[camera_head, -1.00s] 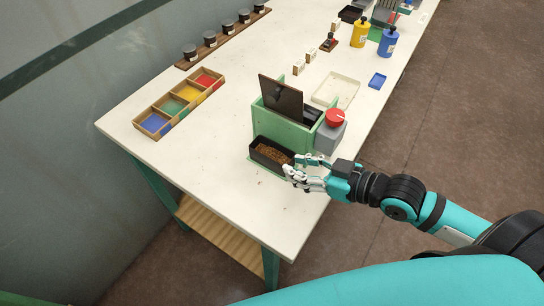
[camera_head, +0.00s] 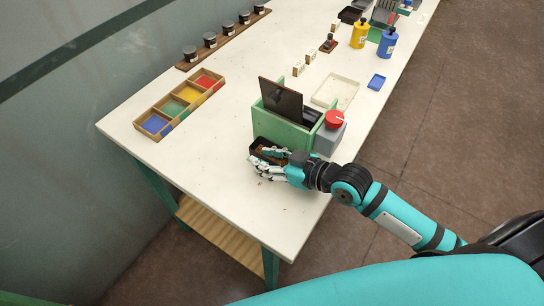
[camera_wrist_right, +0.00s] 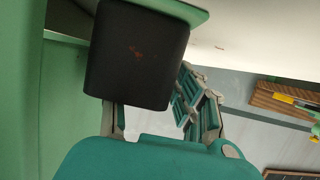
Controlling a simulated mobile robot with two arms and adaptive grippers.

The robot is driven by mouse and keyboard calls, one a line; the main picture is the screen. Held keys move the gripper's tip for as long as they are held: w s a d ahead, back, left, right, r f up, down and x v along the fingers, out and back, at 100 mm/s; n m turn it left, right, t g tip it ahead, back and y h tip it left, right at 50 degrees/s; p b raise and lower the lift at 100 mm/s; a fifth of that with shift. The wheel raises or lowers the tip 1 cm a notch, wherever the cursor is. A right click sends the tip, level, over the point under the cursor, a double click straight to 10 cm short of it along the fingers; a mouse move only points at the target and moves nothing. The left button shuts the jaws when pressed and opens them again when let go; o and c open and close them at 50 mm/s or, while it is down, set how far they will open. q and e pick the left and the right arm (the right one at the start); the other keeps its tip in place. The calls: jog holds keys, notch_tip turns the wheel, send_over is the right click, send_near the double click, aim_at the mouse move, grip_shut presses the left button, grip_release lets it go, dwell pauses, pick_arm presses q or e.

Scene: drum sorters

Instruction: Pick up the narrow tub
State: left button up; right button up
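The narrow tub (camera_head: 257,147) is a small black tub at the foot of the green box, with brown bits in it. In the right wrist view the tub's dark end wall (camera_wrist_right: 137,60) fills the space ahead of the palm. My right gripper (camera_head: 264,160) is at the tub's near side and hides most of it in the head view. Its fingers are spread. In the wrist view one finger shows beside the tub's lower left edge, and the jointed fingers on the right stand apart from the wall. My left gripper is not in view.
The green box (camera_head: 284,127) with a raised dark flap stands right behind the tub. A grey block with a red knob (camera_head: 334,118) is close to its right. A tray of coloured compartments (camera_head: 179,103) lies left. The table left of the tub is clear.

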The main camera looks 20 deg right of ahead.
aim_at(268, 159)
jog(key=shift+c, duration=0.4)
grip_shut()
jog(key=shift+r, duration=0.4)
jog(key=r, duration=0.2)
jog(key=shift+s+d+r, duration=0.15)
jog(key=shift+s+r, duration=0.1)
jog(key=shift+r, duration=0.1)
jog(key=s+d, duration=0.2)
jog(key=s, duration=0.2)
jog(key=s+d+r, duration=0.1)
jog(key=s+d, duration=0.1)
jog(key=s, duration=0.2)
jog(key=s+d+b, duration=0.1)
jog(key=s+d, duration=0.2)
jog(key=s, duration=0.1)
jog(key=shift+d+r, duration=0.1)
jog(key=shift+r, duration=0.05)
jog(key=shift+s+d+r, duration=0.1)
jog(key=shift+s+d, duration=0.3)
jog(key=shift+s, duration=0.2)
